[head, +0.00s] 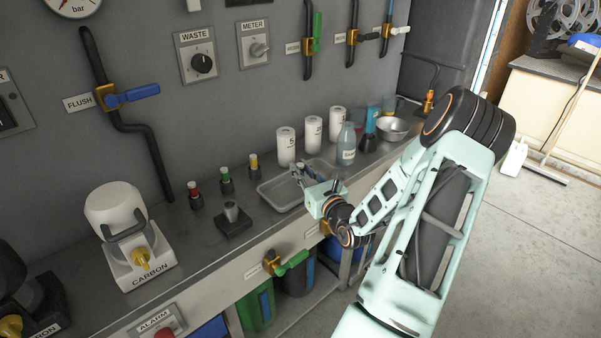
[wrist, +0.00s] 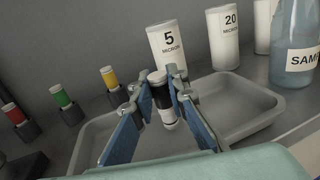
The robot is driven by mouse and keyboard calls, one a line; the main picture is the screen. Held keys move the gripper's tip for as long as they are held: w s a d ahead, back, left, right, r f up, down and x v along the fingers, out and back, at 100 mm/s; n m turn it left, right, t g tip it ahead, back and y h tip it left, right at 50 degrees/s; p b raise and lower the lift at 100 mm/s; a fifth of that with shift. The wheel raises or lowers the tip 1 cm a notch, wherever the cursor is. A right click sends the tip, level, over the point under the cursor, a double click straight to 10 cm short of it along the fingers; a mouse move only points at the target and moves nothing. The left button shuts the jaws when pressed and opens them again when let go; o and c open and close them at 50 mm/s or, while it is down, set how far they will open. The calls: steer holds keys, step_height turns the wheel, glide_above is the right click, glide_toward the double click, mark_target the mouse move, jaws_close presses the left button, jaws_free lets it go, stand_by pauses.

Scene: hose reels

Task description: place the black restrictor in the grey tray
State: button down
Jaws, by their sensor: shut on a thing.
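My gripper (wrist: 155,86) is shut on the black restrictor (wrist: 162,97), a small cylinder with a black band and pale ends. The restrictor is held roughly upright, slightly tilted, between the fingertips. The grey tray (wrist: 92,140) is a shallow metal pan, and it lies under the gripper in the wrist view. The restrictor's lower end shows against the tray floor; I cannot tell whether it touches. In the head view my gripper (head: 305,175) is over the grey tray (head: 271,203), whose right part is partly hidden by it. The restrictor is hard to make out there.
Red (head: 194,195), green (head: 226,180) and yellow-topped (head: 254,167) pieces stand left of the tray. A black block with a metal cylinder (head: 232,212) sits in front of them.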

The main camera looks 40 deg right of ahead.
steer(key=shift+f, duration=0.25)
steer(key=shift+f, duration=0.15)
steer(key=c, duration=1.9)
jaws_free()
steer(key=shift+s+r, duration=0.2)
steer(key=s+a+p, duration=0.1)
steer(key=s+a, duration=0.1)
steer(key=s, duration=0.9)
steer(key=shift+s+a, duration=0.15)
steer(key=shift+s, duration=0.1)
